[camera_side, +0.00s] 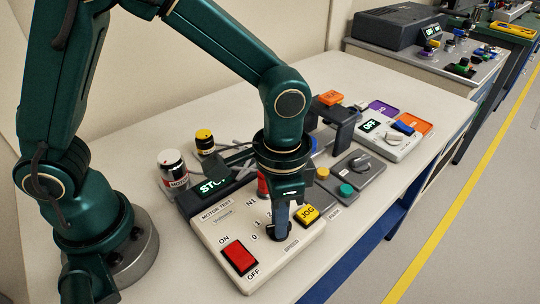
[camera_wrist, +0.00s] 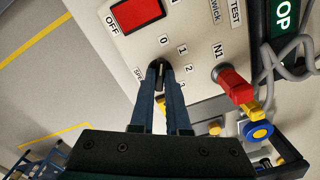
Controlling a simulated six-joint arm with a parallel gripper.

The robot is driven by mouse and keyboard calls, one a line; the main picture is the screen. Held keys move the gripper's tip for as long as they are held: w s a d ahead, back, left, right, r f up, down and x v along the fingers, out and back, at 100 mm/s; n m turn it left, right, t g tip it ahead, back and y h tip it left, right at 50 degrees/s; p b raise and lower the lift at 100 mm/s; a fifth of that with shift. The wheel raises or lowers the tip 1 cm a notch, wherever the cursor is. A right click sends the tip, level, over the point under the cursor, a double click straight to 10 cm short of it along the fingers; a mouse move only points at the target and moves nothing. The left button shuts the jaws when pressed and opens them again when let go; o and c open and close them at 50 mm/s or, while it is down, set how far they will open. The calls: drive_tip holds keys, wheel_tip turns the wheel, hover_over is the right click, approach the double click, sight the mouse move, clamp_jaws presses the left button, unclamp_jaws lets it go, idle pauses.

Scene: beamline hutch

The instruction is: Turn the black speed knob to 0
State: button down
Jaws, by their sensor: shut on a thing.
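The black speed knob (camera_wrist: 159,70) sits on the pale motor test panel (camera_side: 215,230), with the marks 0, 1, 2 and 3 around it in the wrist camera view. My gripper (camera_wrist: 158,74) points down at the panel and is shut on the knob, one finger on each side. In the side view my gripper (camera_side: 281,222) hides nearly all of the knob. The knob's pointer is mostly covered by the fingers, so I cannot tell which number it points to. The display (camera_side: 213,186) shows part of the word STOP.
A red ON/OFF rocker switch (camera_side: 239,257) and a yellow JOG button (camera_side: 306,214) flank the knob. A red plug (camera_wrist: 235,86) stands by N1. A grey box with a green button (camera_side: 346,190) is to the right. The bench front is clear.

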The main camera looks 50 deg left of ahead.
drive_tip(key=shift+r, duration=0.1)
drive_tip(key=c, duration=0.9)
unclamp_jaws()
drive_tip(key=shift+r, duration=2.55)
